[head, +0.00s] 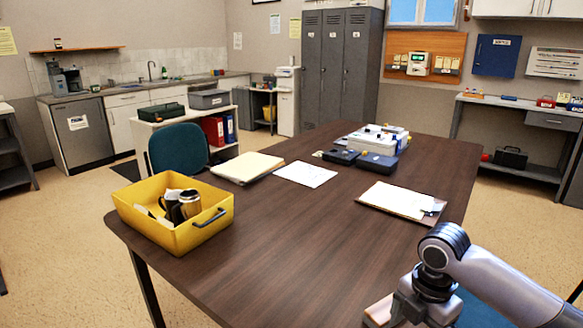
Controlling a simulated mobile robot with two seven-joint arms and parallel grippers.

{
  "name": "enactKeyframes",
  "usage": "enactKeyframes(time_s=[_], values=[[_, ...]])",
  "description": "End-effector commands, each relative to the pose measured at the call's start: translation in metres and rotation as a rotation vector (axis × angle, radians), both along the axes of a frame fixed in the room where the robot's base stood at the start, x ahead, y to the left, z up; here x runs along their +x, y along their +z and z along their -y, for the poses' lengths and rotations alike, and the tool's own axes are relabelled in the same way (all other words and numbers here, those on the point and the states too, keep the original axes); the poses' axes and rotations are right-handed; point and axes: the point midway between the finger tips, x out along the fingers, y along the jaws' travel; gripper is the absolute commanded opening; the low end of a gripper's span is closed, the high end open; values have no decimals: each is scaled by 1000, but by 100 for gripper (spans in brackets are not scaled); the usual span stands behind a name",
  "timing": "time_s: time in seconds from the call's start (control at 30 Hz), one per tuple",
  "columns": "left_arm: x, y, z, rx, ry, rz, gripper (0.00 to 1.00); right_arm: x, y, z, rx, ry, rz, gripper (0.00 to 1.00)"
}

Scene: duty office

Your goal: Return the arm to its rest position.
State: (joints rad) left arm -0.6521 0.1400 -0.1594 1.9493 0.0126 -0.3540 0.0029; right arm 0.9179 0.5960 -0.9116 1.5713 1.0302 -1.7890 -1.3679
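My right arm (500,284) comes in from the right edge at the lower right. It bends at a dark wrist joint over the near right part of the brown table (300,235). The body of my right gripper (415,306) points down there and is cut off by the bottom edge. Its fingertips are hidden, so I cannot tell whether it is open or holds anything. A small light-brown piece (378,311) shows beside it, partly hidden. My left arm and gripper are out of view.
A yellow tub (170,237) with a metal flask stands at the table's left. A folder stack (247,167), a paper sheet (306,174), a clipboard (400,198) and several devices (376,140) lie farther back. A blue surface (478,312) is beside my gripper. The table's middle is clear.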

Motion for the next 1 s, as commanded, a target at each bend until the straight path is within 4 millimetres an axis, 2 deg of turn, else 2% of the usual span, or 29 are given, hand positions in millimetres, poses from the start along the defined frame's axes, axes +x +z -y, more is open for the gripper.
enactKeyframes(time_s=[0.03, 0.1, 0.27, 0.4, 0.6, 0.8, 1.0], values=[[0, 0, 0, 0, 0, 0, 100, 0, -1, -1, 1, 0, -1, 89], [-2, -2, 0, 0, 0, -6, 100, -14, -17, -17, 26, -37, 3, 89], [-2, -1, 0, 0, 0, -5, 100, -38, -41, -43, 80, -147, 25, 89], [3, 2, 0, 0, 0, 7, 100, -63, -59, -66, 146, -287, 42, 89], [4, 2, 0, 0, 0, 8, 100, -102, -77, -87, 251, -566, 59, 89], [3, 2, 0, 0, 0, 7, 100, -139, -85, -87, 332, -909, 65, 89], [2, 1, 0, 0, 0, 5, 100, -176, -89, -65, 369, -1296, 79, 89]])
